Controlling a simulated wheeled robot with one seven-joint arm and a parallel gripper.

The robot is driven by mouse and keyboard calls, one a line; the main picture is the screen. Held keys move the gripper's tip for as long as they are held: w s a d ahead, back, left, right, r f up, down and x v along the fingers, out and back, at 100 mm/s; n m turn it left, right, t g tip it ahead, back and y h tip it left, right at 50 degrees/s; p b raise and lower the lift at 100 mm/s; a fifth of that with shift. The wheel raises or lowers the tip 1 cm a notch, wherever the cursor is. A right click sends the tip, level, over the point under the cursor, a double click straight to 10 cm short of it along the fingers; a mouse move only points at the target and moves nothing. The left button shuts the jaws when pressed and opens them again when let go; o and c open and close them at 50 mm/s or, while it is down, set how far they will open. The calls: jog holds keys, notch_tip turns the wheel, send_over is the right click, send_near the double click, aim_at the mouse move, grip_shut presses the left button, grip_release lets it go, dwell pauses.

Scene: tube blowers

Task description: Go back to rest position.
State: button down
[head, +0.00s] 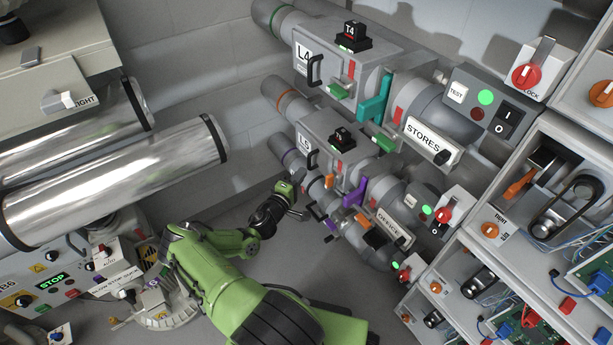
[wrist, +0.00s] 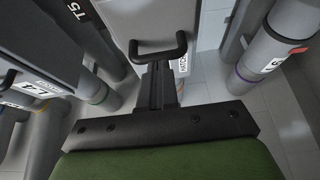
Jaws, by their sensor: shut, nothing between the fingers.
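My green arm (head: 235,285) reaches up from the bottom of the head view. My gripper (head: 300,213) is at its end, small and partly hard to make out, close to the left side of the lower tube blowers. In the wrist view my gripper (wrist: 160,70) is shut, with its black fingers together and nothing between them. A black bar handle (wrist: 158,50) on a grey panel (wrist: 140,18) lies just beyond the fingertips. I cannot tell whether the fingers touch it.
Blower units marked L4 (head: 304,58) and L5 (head: 304,143) stand above and right of my gripper. Large shiny cylinders (head: 110,180) and a STOP panel (head: 50,281) are at left. Open electronics shelves (head: 570,150) stand at right. Floor (head: 300,258) shows between.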

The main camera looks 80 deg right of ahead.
jog(key=s+a+p, duration=0.2)
jog(key=a+p, duration=0.1)
jog(key=a, duration=0.8)
jog(key=shift+r, duration=0.2)
